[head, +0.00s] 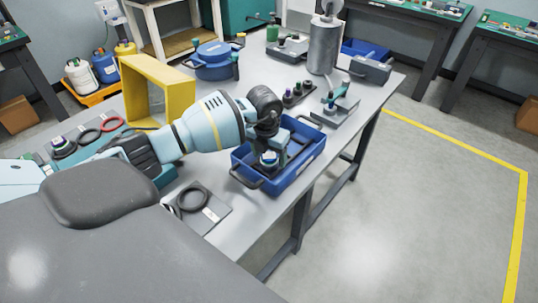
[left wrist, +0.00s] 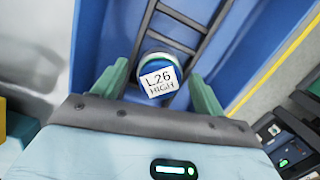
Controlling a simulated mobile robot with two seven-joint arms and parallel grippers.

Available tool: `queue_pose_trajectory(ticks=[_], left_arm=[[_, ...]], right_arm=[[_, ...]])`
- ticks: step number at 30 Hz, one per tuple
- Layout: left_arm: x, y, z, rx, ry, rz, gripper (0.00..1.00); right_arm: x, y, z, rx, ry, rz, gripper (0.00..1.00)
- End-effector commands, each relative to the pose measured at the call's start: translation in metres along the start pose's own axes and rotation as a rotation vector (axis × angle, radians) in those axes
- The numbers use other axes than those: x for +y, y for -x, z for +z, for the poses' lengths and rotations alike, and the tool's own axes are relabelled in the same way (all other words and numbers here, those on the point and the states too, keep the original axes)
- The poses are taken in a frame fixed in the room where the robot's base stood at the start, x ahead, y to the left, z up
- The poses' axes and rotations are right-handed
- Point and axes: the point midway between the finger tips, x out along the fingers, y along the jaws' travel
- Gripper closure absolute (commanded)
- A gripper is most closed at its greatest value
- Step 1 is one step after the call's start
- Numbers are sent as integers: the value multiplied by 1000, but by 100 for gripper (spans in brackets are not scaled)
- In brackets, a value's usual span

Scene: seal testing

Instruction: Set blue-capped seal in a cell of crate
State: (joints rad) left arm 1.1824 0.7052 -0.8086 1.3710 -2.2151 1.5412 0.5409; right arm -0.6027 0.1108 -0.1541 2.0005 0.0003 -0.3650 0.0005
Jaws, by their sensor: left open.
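The blue-capped seal (left wrist: 157,77) has a white label reading "L26 HIGH" and stands about upright in a front cell of the crate in the left wrist view. It also shows low in the crate in the head view (head: 268,159). The blue crate (head: 262,186) has dark dividers and sits near the table's right edge. My left gripper (left wrist: 160,84) is open, its two pale green fingers on either side of the seal. Whether they touch it is hard to tell. My left gripper also shows over the crate in the head view (head: 267,147). My right gripper is not in view.
A yellow frame (head: 125,75) and a blue pot (head: 213,62) stand at the back left. A small rack (head: 298,94) and a clamp device (head: 338,101) stand behind the crate. A plate with a black ring (head: 193,199) lies in front left. Free table lies between plate and crate.

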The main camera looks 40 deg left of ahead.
Motion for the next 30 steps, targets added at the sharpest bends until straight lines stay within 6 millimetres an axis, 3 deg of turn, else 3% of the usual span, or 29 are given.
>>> queue_pose_trajectory(ticks=[12, 18, 30], left_arm=[[0, 78, 2, -7, 0, -1, 29], [0, 107, 1, -5, 0, -1, 29], [0, 119, 0, -1, 1, 0, 29]], right_arm=[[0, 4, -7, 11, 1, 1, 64], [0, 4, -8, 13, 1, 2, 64], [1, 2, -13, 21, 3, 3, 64]])
